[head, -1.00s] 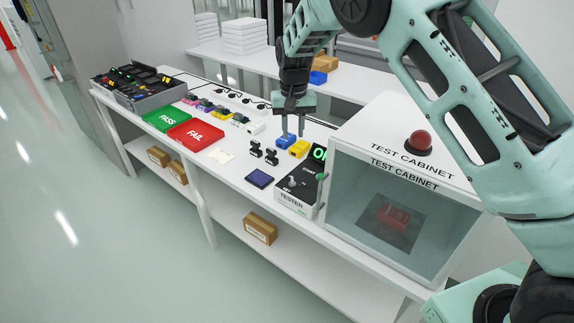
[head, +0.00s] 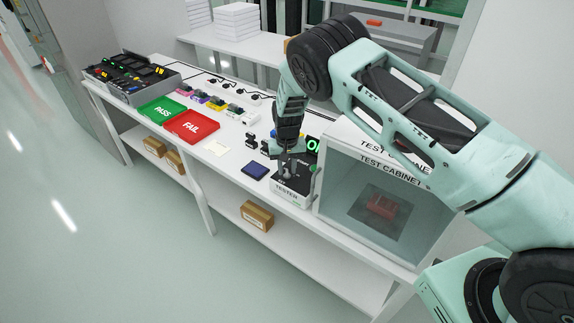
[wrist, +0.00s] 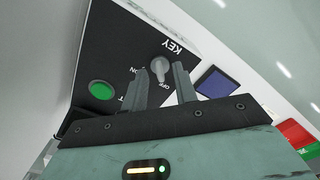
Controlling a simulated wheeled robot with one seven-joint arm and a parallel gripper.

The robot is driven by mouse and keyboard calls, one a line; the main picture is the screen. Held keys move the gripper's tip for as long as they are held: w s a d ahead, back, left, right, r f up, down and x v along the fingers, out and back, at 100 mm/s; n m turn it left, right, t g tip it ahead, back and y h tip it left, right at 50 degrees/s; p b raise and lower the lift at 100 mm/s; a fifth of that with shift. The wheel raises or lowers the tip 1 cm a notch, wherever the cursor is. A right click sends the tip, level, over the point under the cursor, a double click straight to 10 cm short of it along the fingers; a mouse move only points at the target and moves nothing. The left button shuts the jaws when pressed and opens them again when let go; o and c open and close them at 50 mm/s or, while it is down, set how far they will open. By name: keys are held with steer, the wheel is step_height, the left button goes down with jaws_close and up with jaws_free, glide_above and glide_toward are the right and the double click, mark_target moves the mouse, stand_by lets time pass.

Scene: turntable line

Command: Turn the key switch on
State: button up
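The tester (head: 288,198) is a box with a black top on the bench, left of the test cabinet. Its key switch (wrist: 158,68) is a small grey knob with KEY, ON and OFF printed around it in the wrist view. The knob's narrow end appears to lie towards OFF. My gripper (wrist: 160,68) is open over the tester, one finger on each side of the knob in the picture. I cannot tell whether either finger touches it. In the head view my gripper (head: 286,170) points down at the tester's top and partly hides it.
A green button (wrist: 101,90) is beside the key switch. The glass-fronted test cabinet (head: 375,250) stands close to the right. A dark blue pad (head: 255,170) lies to the left, with the red FAIL tray (head: 192,127) and green PASS tray (head: 161,110) beyond.

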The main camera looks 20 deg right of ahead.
steer(key=shift+f, duration=0.2)
steer(key=shift+c, duration=0.3)
jaws_close()
